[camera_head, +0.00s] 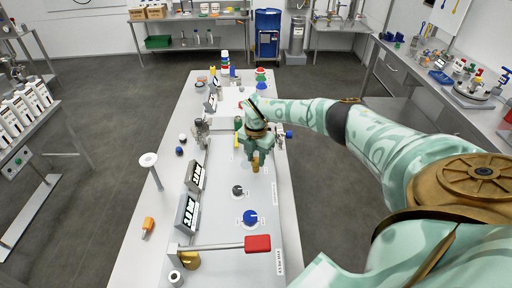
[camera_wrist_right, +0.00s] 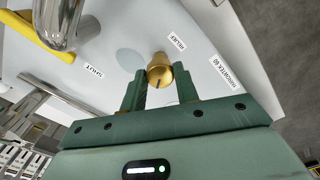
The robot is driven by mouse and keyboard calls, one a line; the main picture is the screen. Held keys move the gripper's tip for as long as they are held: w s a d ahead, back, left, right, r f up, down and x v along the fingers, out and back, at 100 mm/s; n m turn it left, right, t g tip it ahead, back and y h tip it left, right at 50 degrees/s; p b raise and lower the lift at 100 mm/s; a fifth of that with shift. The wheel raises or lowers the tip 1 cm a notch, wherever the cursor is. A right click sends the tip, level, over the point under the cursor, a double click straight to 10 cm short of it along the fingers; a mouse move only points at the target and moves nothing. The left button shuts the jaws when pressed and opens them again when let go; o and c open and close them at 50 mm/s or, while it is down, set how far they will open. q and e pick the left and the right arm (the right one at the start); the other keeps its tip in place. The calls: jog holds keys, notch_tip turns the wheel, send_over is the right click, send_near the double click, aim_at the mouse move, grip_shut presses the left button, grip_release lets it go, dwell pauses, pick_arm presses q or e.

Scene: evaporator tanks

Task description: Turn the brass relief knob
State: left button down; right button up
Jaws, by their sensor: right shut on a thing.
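The brass relief knob (camera_wrist_right: 160,72) sits on the pale panel beside a label reading RELIEF. A dark line marks its face. My right gripper (camera_wrist_right: 158,84) is shut on the knob, with one green finger on each side of it. In the head view my right gripper (camera_head: 257,155) reaches down to the bench from the right, and a brass bit of the knob (camera_head: 256,166) shows below it. The rest of the knob is hidden there by the gripper. My left gripper is not in view.
On the bench (camera_head: 140,260), a black knob (camera_head: 237,190), a blue knob (camera_head: 250,216) and a red-ended lever (camera_head: 257,243) stand nearer. Two displays (camera_head: 187,213) are at left. In the wrist view, a metal pipe (camera_wrist_right: 58,20) and yellow handle (camera_wrist_right: 32,38) are close by.

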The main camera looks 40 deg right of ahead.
aim_at(256, 159)
jog(key=shift+w, duration=0.1)
jog(key=o, duration=1)
jog(key=shift+c, duration=0.2)
notch_tip(256, 159, up, 16)
jog(key=p, duration=0.1)
jog(key=shift+r+p, duration=0.2)
jog(key=shift+p, duration=0.1)
jog(key=shift+f, duration=0.1)
